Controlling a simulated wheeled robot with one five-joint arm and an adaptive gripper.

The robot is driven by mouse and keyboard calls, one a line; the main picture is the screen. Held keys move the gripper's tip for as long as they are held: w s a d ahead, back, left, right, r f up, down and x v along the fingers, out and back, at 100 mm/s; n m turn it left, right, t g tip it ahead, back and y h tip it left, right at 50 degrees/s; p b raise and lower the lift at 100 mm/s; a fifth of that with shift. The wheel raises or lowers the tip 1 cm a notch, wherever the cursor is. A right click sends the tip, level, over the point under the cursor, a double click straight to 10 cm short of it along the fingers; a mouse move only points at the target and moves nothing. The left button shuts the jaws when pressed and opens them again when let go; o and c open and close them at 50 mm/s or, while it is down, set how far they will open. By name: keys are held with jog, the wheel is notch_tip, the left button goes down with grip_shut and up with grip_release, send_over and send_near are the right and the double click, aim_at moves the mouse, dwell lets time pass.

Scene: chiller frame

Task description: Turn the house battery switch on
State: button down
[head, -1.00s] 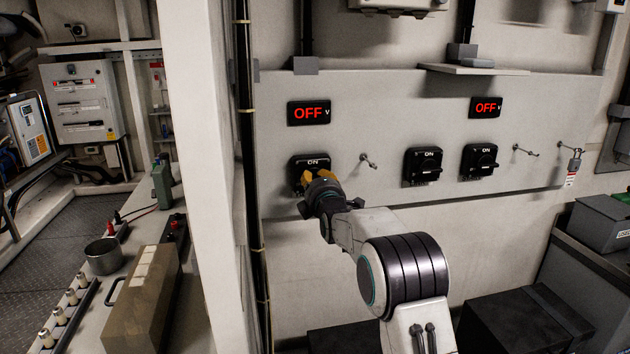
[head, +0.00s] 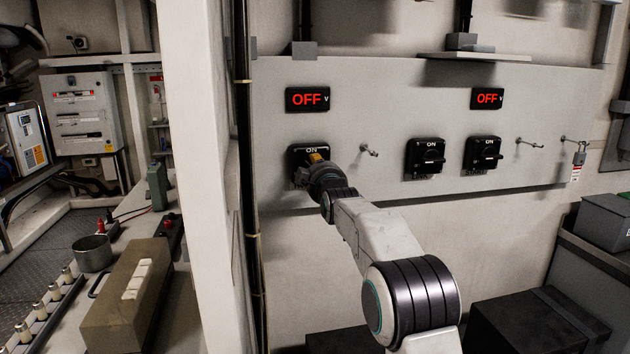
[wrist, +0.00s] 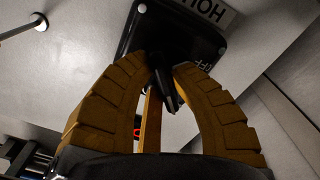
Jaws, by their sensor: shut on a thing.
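The house battery switch (head: 297,153) is the black left-hand switch on the grey panel, marked ON at its top. In the wrist view its black plate (wrist: 200,35) appears upside down, with a partly cut-off label starting "HOU". My gripper (head: 316,157) is at this switch, with its orange fingers shut on the black handle (wrist: 171,90). The fingers and wrist hide much of the switch in the head view, and I cannot tell the handle's exact angle. The display (head: 307,99) above it reads OFF in red.
A peg (head: 369,151) juts out just right of my gripper. A white post (head: 200,180) stands at left.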

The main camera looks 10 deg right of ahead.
jog(key=m+b, duration=0.1)
jog(key=m, duration=0.2)
jog(key=shift+f+m+b, duration=0.1)
jog(key=shift+m+b, duration=0.3)
jog(key=m, duration=0.4)
jog(key=shift+m+b, duration=0.3)
jog(key=c, duration=1.1)
grip_release()
jog(key=s, duration=1.2)
jog(key=shift+f, duration=0.15)
